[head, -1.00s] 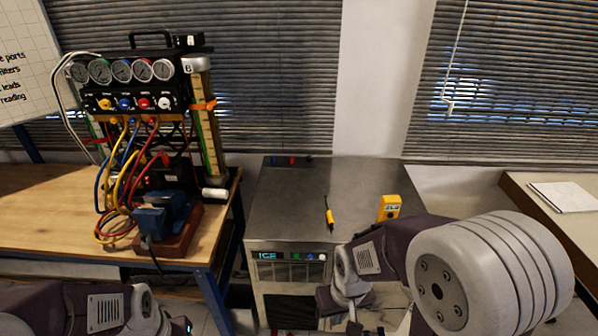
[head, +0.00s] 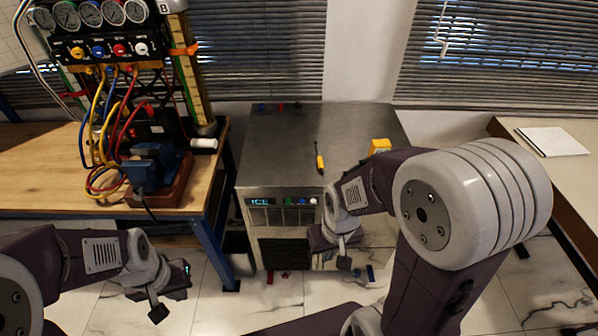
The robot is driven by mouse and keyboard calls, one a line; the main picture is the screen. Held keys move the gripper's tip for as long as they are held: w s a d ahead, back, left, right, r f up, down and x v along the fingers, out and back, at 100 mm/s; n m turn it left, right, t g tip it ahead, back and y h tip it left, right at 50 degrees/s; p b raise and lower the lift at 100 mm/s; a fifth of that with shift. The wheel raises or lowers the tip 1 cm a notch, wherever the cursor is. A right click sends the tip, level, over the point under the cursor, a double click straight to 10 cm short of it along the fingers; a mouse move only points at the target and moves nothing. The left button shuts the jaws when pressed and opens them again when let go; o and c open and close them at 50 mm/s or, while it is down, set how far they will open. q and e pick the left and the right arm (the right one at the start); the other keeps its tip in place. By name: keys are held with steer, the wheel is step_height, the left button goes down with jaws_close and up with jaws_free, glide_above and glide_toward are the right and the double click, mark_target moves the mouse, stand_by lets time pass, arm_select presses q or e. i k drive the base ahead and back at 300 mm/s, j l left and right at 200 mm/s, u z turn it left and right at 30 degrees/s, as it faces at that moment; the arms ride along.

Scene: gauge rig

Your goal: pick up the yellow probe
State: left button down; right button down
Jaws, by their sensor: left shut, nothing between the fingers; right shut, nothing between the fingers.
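The yellow probe (head: 320,160) lies on the metal top of the grey ICE unit (head: 275,150), its dark thin end pointing to the back. My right gripper (head: 343,262) is shut and empty, low in front of the unit's front face and below the level of the probe. My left gripper (head: 158,312) is shut and empty, low at the lower left, in front of the wooden bench and well away from the probe.
A yellow meter (head: 380,146) stands right of the probe, partly hidden by my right arm. Small red and blue pieces (head: 281,107) sit at the unit's back edge. The wooden bench (head: 40,170) at left carries a gauge rig with hoses and a blue vise (head: 150,168).

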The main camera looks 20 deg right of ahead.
mark_target(320, 161)
steer(key=i+l+z, duration=0.1)
steer(key=i, duration=0.8)
